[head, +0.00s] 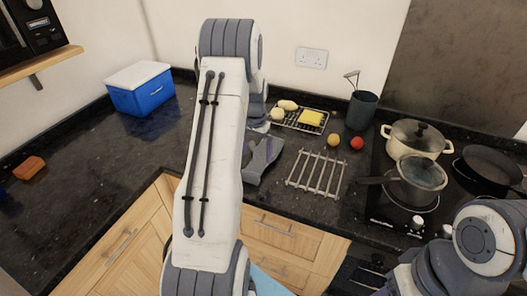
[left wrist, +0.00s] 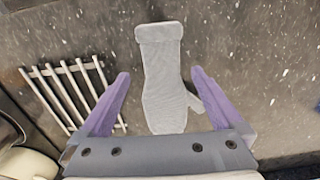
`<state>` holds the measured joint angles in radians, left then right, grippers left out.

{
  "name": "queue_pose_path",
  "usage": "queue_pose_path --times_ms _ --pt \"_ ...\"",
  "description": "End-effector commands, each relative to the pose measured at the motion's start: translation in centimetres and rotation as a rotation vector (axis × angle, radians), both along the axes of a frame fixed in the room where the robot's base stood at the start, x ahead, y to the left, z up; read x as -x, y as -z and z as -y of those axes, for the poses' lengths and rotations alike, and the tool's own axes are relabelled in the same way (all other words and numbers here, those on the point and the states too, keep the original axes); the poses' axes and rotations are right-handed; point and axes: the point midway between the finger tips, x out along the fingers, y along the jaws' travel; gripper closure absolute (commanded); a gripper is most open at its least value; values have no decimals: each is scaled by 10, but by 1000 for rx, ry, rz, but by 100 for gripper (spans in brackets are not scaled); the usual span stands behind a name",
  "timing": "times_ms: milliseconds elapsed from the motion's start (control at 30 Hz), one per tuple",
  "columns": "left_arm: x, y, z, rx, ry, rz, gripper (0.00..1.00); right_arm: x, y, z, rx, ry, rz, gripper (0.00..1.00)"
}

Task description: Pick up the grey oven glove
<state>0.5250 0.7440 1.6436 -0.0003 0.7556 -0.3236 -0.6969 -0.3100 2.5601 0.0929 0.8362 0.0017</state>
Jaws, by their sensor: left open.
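The grey oven glove (left wrist: 163,85) lies flat on the dark granite counter in the left wrist view, its cuff at the top and its thumb to the right. It also shows in the head view (head: 264,158), partly hidden by my left arm. My left gripper (left wrist: 160,74) is open, with one purple finger on each side of the glove in the picture. The glove appears free between them; the exact height gap cannot be told. My right gripper is out of view; only part of my right arm shows at lower right in the head view.
A metal rack (head: 316,172) lies just right of the glove. Behind it are a tray with food (head: 300,119), a dark utensil pot (head: 361,109) and a tomato (head: 357,143). Pots stand on the hob at right.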

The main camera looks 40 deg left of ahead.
Motion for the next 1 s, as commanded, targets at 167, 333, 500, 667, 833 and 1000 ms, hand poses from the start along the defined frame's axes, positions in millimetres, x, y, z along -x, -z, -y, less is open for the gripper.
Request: queue_pose_path --times_ms 167,333,500,667,833,1000 --pt "0 17 1 0 0 -1 0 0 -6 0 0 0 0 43" --pt "-2 29 0 2 1 -3 0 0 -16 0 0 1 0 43" --pt "-4 53 -3 2 1 -3 0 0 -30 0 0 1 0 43" --pt "-4 69 -3 0 1 0 0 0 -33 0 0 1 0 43" --pt "-5 71 -3 -1 0 2 0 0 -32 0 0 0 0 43" --pt "-5 71 -3 0 0 2 34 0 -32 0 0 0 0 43"
